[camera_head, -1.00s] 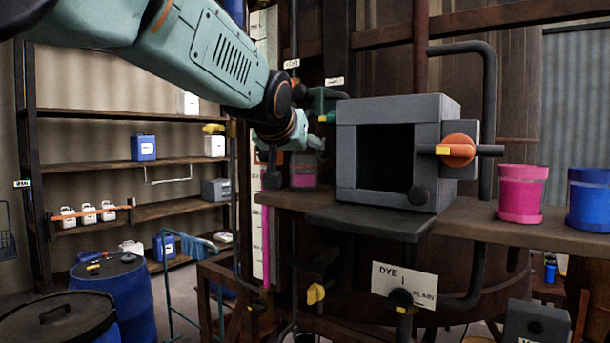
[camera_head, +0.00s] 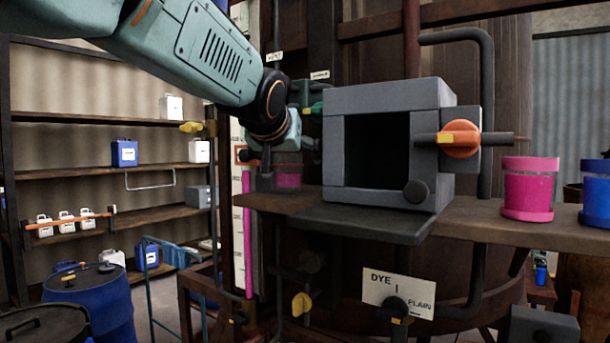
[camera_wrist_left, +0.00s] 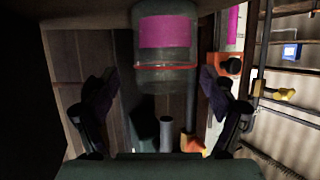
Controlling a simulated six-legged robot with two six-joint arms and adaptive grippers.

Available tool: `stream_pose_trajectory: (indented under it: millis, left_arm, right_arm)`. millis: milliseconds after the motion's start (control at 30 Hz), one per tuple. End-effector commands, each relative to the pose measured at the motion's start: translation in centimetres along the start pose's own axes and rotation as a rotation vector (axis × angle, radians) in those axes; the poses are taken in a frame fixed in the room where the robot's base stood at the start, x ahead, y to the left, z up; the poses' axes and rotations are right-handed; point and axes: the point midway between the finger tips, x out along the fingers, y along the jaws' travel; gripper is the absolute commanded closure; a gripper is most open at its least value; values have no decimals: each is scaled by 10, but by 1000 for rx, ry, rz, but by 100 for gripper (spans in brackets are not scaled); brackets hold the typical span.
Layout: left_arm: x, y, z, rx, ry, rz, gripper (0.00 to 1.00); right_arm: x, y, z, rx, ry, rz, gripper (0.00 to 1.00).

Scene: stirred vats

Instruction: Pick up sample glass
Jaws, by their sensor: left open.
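The sample glass (camera_head: 288,178) is clear with pink in it and stands on the brown shelf, left of the grey box. In the left wrist view the sample glass (camera_wrist_left: 166,60) shows at top centre, with a pink patch and a thin red ring. My left gripper (camera_wrist_left: 160,85) is open, with one dark finger on each side and the glass between and beyond them. I see no contact. In the head view my left gripper (camera_head: 262,165) is at the glass, its fingers partly hidden and dark. My right gripper is not in view.
The grey box (camera_head: 440,95) with an orange knob (camera_head: 460,139) stands close right of the glass. A pink pot (camera_head: 527,190) and a blue pot (camera_head: 596,195) stand further right on the shelf (camera_head: 470,232). A pink-filled gauge (camera_head: 247,230) runs down at left.

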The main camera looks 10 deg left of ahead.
Motion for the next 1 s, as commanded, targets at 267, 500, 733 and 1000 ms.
stream_pose_trajectory:
  millis: [267, 500, 733, 1000]
  left_arm:
    - [-2, 1, 3, 0, 0, 0, 16]
    - [-4, 2, 4, 0, 0, 0, 30]
    - [-3, 2, 3, 0, 0, 0, 50]
    - [-1, 1, 3, -1, -2, 0, 73]
  right_arm:
    - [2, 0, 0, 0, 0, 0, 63]
    - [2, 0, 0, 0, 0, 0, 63]
    - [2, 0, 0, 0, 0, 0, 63]
    - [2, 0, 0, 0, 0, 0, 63]
